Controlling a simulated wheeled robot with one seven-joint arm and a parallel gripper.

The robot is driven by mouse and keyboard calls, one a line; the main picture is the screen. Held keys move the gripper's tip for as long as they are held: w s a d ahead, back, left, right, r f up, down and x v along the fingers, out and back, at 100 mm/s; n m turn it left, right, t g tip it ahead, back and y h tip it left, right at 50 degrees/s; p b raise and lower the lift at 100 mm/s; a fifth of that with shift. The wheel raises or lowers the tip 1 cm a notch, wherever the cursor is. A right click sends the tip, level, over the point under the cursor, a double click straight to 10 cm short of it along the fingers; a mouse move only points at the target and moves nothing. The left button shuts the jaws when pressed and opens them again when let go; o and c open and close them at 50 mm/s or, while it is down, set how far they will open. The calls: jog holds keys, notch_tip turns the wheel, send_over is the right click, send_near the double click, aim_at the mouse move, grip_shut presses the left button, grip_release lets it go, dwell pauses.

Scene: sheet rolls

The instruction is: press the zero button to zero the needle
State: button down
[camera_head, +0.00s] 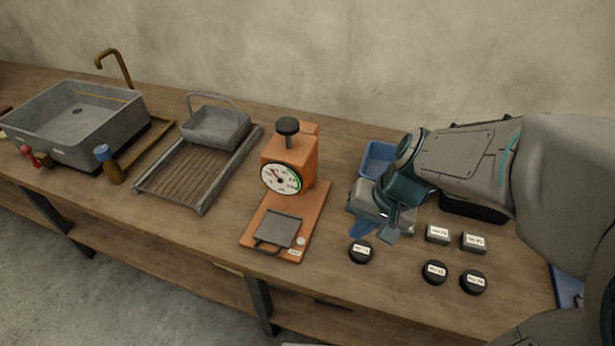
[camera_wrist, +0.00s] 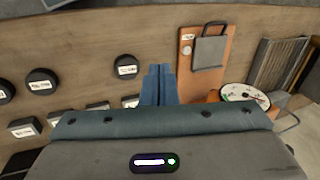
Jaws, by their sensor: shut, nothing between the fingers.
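The orange gauge device (camera_head: 290,160) stands mid-bench, with a black knob (camera_head: 288,126) on top and a round white dial (camera_head: 281,178). The dial's needle is too small to read exactly. A grey plate with a handle (camera_head: 279,229) lies on its base. A small round pale button (camera_head: 300,241) sits at the base's front right corner, above a white label; the button also shows in the wrist view (camera_wrist: 186,50). My gripper (camera_head: 360,230) is shut and empty, fingers pointing down, right of the base and apart from the button. Its blue fingers (camera_wrist: 158,85) are together in the wrist view.
Several labelled black discs, one (camera_head: 361,252) near my fingers, and grey labelled blocks (camera_head: 438,233) lie on the right. A blue bin (camera_head: 378,160) is behind my gripper. A slatted rack (camera_head: 190,172) with a grey basket (camera_head: 215,128) and a sink (camera_head: 75,120) stand left.

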jog(key=w+a+f+m+g+y+p, duration=0.1)
jog(key=w+a+f+m+y+p, duration=0.15)
jog(key=w+a, duration=0.35)
jog(key=m+y+p, duration=0.3)
jog(key=m, duration=0.2)
send_over(301, 241)
jog(key=d, duration=0.1)
notch_tip(301, 241, down, 4)
jog(key=shift+w+f+t, duration=0.1)
jog(key=shift+t, duration=0.2)
notch_tip(301, 241, down, 7)
jog(key=b, duration=0.5)
jog(key=shift+f, duration=0.2)
jog(key=shift+f+b, duration=0.7)
jog(key=shift+b, duration=0.2)
dwell(0.7)
jog(key=shift+f+b, duration=0.45)
jog(key=shift+b, duration=0.25)
